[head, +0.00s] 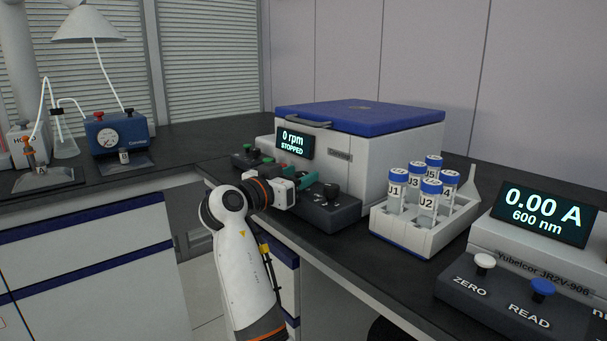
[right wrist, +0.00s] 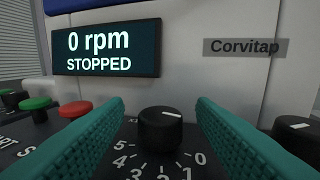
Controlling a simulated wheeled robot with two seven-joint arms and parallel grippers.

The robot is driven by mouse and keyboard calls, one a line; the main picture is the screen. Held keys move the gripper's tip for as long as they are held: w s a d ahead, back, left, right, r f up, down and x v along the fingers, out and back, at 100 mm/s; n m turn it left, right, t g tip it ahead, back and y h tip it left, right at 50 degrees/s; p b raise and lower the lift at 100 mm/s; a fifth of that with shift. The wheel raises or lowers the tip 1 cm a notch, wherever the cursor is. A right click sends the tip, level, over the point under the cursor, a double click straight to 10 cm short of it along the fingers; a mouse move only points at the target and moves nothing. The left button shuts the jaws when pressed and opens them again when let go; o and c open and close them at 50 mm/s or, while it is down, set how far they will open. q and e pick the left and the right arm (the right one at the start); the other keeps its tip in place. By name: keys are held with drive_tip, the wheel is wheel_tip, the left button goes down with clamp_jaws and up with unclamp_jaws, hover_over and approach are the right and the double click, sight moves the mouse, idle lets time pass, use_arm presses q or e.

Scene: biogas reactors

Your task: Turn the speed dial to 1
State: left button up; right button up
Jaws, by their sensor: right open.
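The speed dial (right wrist: 160,129) is a round black knob with a white mark on its top, pointing to the right in the right wrist view. Numbers 0 to 5 are printed around its near side. My right gripper (right wrist: 161,125) is open, with one teal finger on each side of the dial and visible gaps between. In the head view my right gripper (head: 300,184) is at the centrifuge's front panel and hides this dial. The display (right wrist: 107,50) reads 0 rpm, STOPPED. My left gripper is not in view.
A second black knob (right wrist: 295,132) stands right of the dial. A red button (right wrist: 76,113) and a green button (right wrist: 34,104) are left. In the head view a white tube rack (head: 410,234) and a photometer panel (head: 505,300) stand to the right.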

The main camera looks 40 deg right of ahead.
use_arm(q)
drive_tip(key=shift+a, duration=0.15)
use_arm(e)
drive_tip(key=shift+a, duration=0.1)
drive_tip(key=shift+c, duration=0.9)
drive_tip(key=c, duration=0.8)
